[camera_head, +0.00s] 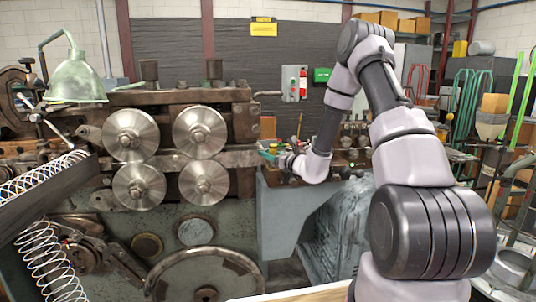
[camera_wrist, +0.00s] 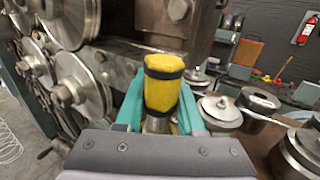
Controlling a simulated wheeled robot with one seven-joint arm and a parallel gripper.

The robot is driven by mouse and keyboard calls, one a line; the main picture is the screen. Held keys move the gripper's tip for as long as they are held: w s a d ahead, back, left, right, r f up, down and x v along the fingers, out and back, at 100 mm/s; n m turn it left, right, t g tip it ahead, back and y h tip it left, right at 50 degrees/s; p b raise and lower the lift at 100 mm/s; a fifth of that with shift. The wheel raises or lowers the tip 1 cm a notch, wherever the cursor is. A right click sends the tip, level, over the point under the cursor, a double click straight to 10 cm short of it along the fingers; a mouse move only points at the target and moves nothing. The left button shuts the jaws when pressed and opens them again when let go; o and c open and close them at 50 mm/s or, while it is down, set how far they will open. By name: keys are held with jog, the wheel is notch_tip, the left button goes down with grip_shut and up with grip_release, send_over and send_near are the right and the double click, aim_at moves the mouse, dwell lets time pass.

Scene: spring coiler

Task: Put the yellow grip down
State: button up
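The yellow grip (camera_wrist: 162,97) stands between the two teal fingers of my gripper (camera_wrist: 160,88) in the wrist view. It is a stubby yellow cylinder with a black band near its top and another lower down. A metal part shows below it. The fingers sit close against both sides, and my gripper appears shut on it. Whether the grip's lower end touches anything is hidden by my gripper. In the head view my gripper (camera_head: 270,154) is beside the coiler's rollers, over the machine's bench; the grip cannot be made out there.
The coiler's large steel rollers (camera_head: 200,131) stand to the left of my gripper. Several round metal parts (camera_wrist: 222,112) crowd the bench on the right in the wrist view. An orange box (camera_wrist: 246,52) and a yellow-handled tool (camera_wrist: 284,67) lie farther back.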

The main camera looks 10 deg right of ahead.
jog(key=shift+o, duration=0.3)
jog(key=shift+r, duration=0.15)
jog(key=v, duration=1.2)
jog(key=s+a+r+n+g+y, duration=0.5)
jog(key=a+r+n, duration=0.2)
jog(key=r, duration=0.1)
jog(key=s+a+r+n+g+h, duration=0.2)
jog(key=s+a+r+n+g, duration=0.15)
jog(key=s+n, duration=0.4)
jog(key=s+a+r+n+g+h, duration=0.15)
jog(key=s+r+n+g, duration=0.3)
jog(key=s, duration=0.55)
jog(key=s+d+r+n+t+h, duration=0.2)
jog(key=s+d+r+n+h, duration=0.1)
jog(key=d, duration=0.3)
jog(key=s+d+r+n+t+h, duration=0.2)
jog(key=s+d+r+n+h, duration=0.1)
jog(key=s+d+h, duration=0.1)
jog(key=shift+s+d+r+n+t+h, duration=0.15)
jog(key=shift+d+r+n+t+h, duration=0.2)
jog(key=shift+d+h, duration=0.5)
